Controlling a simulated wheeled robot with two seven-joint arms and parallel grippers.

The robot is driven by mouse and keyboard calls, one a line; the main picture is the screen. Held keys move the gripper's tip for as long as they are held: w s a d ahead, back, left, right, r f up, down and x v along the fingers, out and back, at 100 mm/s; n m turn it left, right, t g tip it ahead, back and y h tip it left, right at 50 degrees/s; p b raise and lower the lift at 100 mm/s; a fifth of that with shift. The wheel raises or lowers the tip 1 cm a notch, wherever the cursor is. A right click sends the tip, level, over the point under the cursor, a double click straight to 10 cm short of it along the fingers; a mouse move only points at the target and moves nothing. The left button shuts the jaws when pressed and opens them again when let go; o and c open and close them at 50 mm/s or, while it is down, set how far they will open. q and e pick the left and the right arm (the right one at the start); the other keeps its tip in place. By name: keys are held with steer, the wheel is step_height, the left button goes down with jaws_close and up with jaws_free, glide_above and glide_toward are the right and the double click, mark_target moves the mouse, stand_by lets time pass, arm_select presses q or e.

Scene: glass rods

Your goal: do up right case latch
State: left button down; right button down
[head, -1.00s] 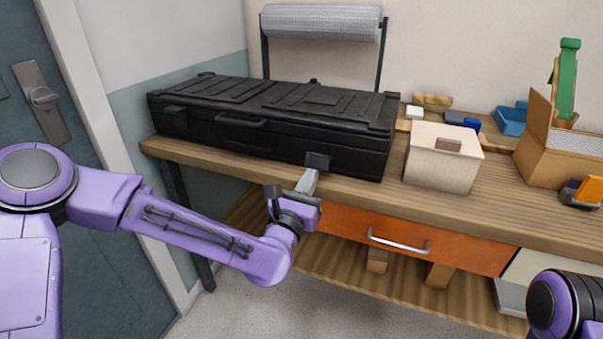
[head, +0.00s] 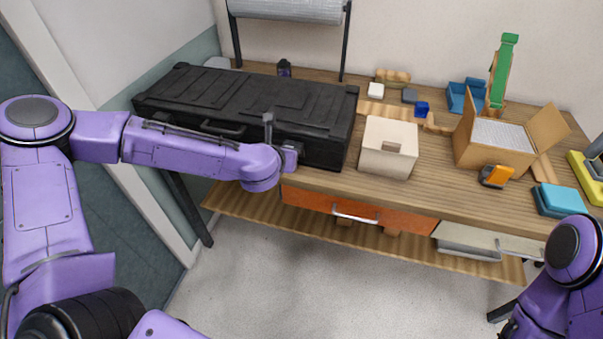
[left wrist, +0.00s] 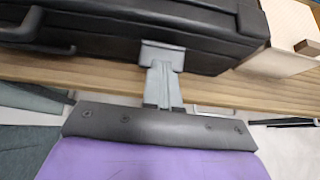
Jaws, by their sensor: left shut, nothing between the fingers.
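The long black case (head: 240,105) lies closed on the wooden bench, its lid down; its front also shows in the left wrist view (left wrist: 110,20). The right latch (left wrist: 160,48) is a grey plate on the case's front near its right end. In the head view my wrist mostly hides it. My left gripper (left wrist: 163,72) is shut and empty, its fingertips at the latch's lower edge, touching it or very close; I cannot tell which. In the head view the left gripper (head: 290,157) is at the case's front face. My right gripper is out of view; only part of that arm shows.
A cream box (head: 388,150) stands just right of the case. An open cardboard box (head: 495,140) and a teal block (head: 560,200) are further right. An orange drawer (head: 355,210) with a metal handle sits under the bench top. A film roll (head: 285,10) hangs behind.

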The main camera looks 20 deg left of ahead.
arm_select(q)
steer(key=shift+w+a, duration=0.15)
steer(key=shift+a, duration=0.05)
steer(key=shift+r, duration=0.1)
steer(key=shift+r+p, duration=0.5)
steer(key=shift+r, duration=0.3)
steer(key=shift+d, duration=0.1)
